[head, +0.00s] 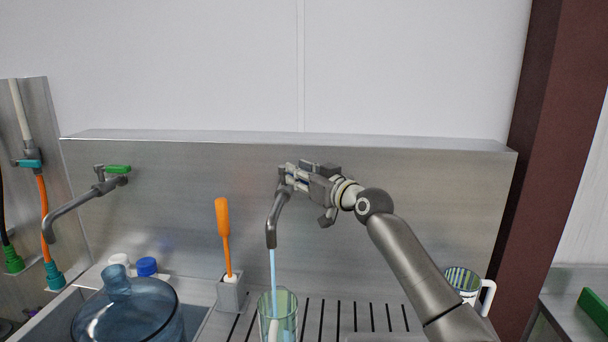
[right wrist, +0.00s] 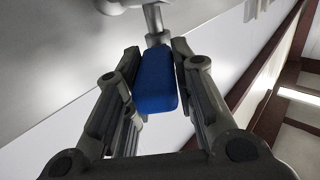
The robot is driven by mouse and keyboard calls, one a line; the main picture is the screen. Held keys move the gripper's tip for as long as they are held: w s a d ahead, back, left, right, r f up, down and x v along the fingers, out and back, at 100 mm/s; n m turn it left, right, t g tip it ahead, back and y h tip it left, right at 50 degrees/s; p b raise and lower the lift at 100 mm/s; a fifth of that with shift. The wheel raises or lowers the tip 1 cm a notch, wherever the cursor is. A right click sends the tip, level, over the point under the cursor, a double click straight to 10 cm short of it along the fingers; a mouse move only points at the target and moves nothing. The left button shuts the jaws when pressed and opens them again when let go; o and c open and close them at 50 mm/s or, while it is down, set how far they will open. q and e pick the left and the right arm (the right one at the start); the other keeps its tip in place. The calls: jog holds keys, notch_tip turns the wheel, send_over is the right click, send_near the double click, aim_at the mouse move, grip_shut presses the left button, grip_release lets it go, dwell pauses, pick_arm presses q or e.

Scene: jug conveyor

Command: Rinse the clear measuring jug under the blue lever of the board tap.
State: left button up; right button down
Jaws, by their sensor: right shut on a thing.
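The clear measuring jug (head: 290,312), tinted green, stands under the board tap's spout (head: 271,236) on the slotted drainboard; its lower part is cut off by the picture edge. A pale blue stream of water (head: 273,270) runs from the spout down into it. My right gripper (head: 289,177) is at the top of this tap. In the right wrist view, the blue lever (right wrist: 156,82) lies between its fingers, and the gripper is shut on it. The lever is mostly hidden by the fingers in the head view. My left gripper is not in view.
A second tap with a green lever (head: 118,169) is at the left. A large blue bottle (head: 130,315) lies in the sink area. An orange-handled brush (head: 223,220) stands in a grey holder (head: 231,294). A white-handled mug (head: 488,296) is behind my right arm.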

jog(key=c, duration=1.2)
grip_release()
jog(key=shift+a, duration=0.15)
jog(key=shift+s+d, duration=0.15)
jog(key=shift+d, duration=0.1)
jog(key=v, duration=1.1)
jog(key=shift+s, duration=0.3)
jog(key=shift+d, duration=0.1)
